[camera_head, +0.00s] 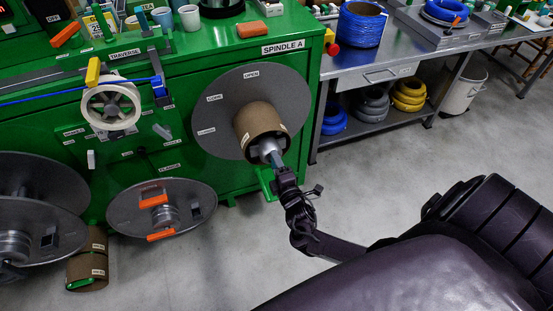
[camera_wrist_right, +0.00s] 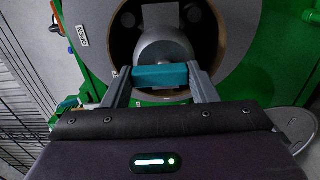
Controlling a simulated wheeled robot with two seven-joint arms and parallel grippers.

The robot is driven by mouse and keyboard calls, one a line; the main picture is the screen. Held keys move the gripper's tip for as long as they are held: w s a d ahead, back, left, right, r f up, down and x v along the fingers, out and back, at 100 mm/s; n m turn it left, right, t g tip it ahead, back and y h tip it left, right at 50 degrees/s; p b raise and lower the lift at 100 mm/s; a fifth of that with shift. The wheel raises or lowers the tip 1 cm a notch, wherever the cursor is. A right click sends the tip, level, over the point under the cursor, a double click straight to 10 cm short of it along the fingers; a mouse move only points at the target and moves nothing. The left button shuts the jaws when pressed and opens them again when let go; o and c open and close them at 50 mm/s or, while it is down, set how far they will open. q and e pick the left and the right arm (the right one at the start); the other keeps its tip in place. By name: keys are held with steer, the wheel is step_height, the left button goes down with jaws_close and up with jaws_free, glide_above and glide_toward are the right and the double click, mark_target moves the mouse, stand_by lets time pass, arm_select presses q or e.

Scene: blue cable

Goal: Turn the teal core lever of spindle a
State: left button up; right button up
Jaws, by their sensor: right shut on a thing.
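Spindle A carries a large grey disc (camera_head: 288,97) with a brown cardboard core (camera_head: 256,118) on its hub. The labels on the disc include "OPEN" at the top and "CORE" at the left. The teal core lever (camera_wrist_right: 160,76) lies across the front of the silver hub (camera_wrist_right: 162,50) in the right wrist view, level in that picture. My right gripper (camera_wrist_right: 162,84) is shut on the lever, with one grey finger at each end. In the head view my right gripper (camera_head: 275,160) reaches the hub and hides most of the lever. My left gripper is not in view.
A green cabinet (camera_head: 225,60) stands behind the spindle. A grey flange disc (camera_head: 190,207) with orange latches sits at lower left. A guide wheel (camera_head: 110,105) carries the blue cable at left.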

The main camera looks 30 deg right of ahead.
steer(key=shift+f, duration=0.1)
steer(key=o, duration=1)
steer(key=shift+s, duration=0.1)
steer(key=v, duration=0.7)
steer(key=shift+s+a, duration=0.15)
steer(key=shift+s, duration=0.2)
